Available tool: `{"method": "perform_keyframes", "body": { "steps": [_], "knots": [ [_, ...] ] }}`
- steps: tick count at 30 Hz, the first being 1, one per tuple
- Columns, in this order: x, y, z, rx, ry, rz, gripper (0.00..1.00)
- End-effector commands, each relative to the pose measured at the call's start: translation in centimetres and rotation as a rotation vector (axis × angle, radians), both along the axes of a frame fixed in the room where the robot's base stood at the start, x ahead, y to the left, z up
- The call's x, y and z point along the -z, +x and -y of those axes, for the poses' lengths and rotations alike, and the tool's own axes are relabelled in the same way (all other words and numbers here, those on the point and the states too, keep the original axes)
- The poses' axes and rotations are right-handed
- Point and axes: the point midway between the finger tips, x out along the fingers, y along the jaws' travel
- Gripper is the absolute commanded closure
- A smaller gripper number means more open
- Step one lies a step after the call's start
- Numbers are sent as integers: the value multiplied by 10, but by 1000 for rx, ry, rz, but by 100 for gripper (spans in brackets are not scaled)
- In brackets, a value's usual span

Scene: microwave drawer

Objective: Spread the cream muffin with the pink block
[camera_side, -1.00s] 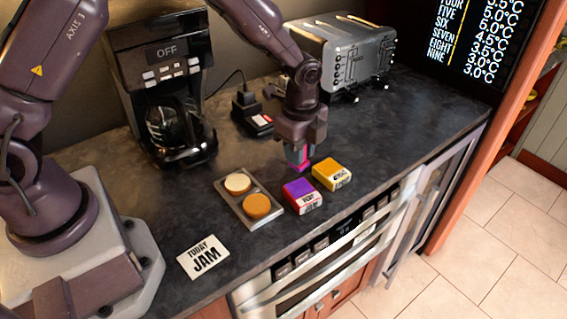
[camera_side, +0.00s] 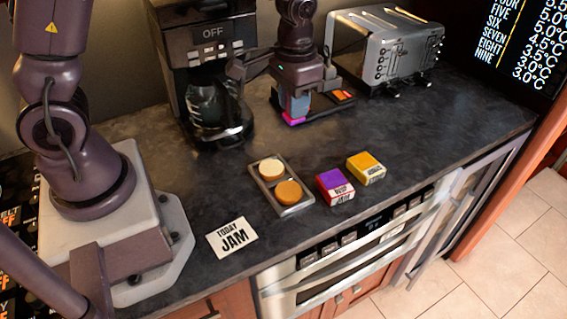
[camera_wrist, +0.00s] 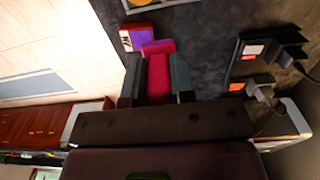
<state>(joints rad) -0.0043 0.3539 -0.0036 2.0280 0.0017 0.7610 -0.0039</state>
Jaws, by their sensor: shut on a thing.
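The cream muffin (camera_side: 271,168) sits in the back-left hollow of a grey tray (camera_side: 279,209). A darker orange muffin (camera_side: 289,191) sits in the front hollow. My gripper (camera_side: 294,112) is shut on the pink block (camera_side: 293,121), whose lower end shows below the fingers. The gripper is apart from the muffins, behind and above the tray in the side view. In the wrist view the pink block (camera_wrist: 159,75) lies between the two fingers of my gripper (camera_wrist: 157,72). One corner of the tray seems to show at that view's top edge; the cream muffin is not clear there.
A purple-and-red jam box (camera_side: 335,187) and a yellow box (camera_side: 366,167) stand right of the tray. A "TODAY JAM" card (camera_side: 232,238) lies in front. A coffee maker (camera_side: 207,70), a toaster (camera_side: 385,50) and a small black device (camera_side: 330,103) stand at the back. The counter's middle is clear.

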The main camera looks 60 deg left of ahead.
Motion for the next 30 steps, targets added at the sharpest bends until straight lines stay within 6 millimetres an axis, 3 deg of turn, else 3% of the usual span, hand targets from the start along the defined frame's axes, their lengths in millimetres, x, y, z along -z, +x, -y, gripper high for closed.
{"method": "perform_keyframes", "body": {
  "steps": [17,25,30],
  "knots": [
    [2,0,-1,2,0,0,100],
    [48,-19,-40,-3,-1,-5,100],
    [69,-28,-53,2,-1,-2,100]
  ]
}}
